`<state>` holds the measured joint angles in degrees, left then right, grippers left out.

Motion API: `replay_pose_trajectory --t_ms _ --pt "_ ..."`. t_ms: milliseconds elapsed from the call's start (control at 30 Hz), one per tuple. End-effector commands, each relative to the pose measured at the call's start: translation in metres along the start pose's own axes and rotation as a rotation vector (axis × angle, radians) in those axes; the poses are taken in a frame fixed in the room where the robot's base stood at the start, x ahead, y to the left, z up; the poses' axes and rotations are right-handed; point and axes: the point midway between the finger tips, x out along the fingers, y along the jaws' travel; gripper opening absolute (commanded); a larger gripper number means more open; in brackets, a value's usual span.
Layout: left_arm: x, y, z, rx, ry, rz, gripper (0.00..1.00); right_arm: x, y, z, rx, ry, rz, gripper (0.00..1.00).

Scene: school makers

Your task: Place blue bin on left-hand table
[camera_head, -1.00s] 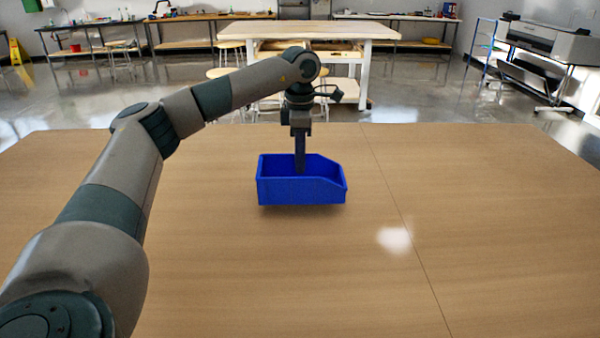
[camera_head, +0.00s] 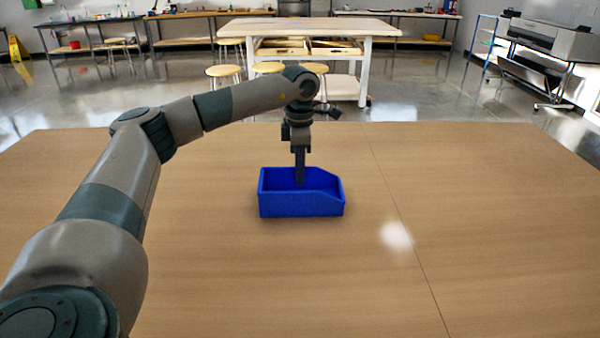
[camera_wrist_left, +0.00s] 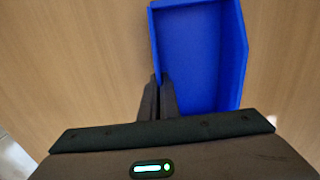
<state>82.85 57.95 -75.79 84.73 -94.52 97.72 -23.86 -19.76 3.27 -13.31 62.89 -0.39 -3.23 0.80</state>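The blue bin (camera_head: 303,205) is upright at the middle of the wooden table (camera_head: 480,220). It sits on the tabletop or very close to it; I cannot tell for sure. My left gripper (camera_head: 300,179) points down at the bin's far wall. In the left wrist view my left gripper's fingers (camera_wrist_left: 159,90) are close together around the edge of one wall of the blue bin (camera_wrist_left: 195,60). The bin looks empty. My right gripper is not in view.
The tabletop around the bin is clear on both sides. Beyond it, across the floor, stand a white-legged workbench (camera_head: 310,28) with several stools (camera_head: 223,72), a printer (camera_head: 550,38) at the right, and benches along the back wall.

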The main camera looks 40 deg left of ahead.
Motion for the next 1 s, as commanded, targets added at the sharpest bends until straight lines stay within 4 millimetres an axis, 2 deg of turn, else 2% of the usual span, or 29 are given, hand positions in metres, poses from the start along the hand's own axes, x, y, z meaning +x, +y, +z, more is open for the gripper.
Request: replay_pose_trajectory --t_ms 67,100,133,167,467,667,767,1000 --pt "0.003 0.000 0.000 0.000 0.000 0.000 0.00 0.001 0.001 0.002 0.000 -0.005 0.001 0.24" --pt "0.002 0.000 0.000 0.000 0.000 0.000 0.12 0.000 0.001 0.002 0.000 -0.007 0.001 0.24" --pt "0.002 0.000 0.000 0.000 0.000 0.000 0.19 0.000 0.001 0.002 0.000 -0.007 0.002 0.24" --pt "0.002 0.000 0.000 0.000 0.000 0.000 0.21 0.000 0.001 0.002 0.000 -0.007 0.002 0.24" --pt "0.001 0.000 0.000 0.000 0.000 0.000 0.21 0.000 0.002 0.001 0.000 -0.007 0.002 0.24" --pt "-0.008 0.000 0.001 0.000 -0.002 0.001 0.21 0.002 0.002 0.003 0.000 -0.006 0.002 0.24" --pt "-0.018 0.000 0.001 0.001 -0.001 0.001 0.21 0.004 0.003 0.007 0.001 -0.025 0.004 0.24" --pt "-0.057 0.001 0.001 0.000 -0.003 0.003 0.21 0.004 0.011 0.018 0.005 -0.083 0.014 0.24"
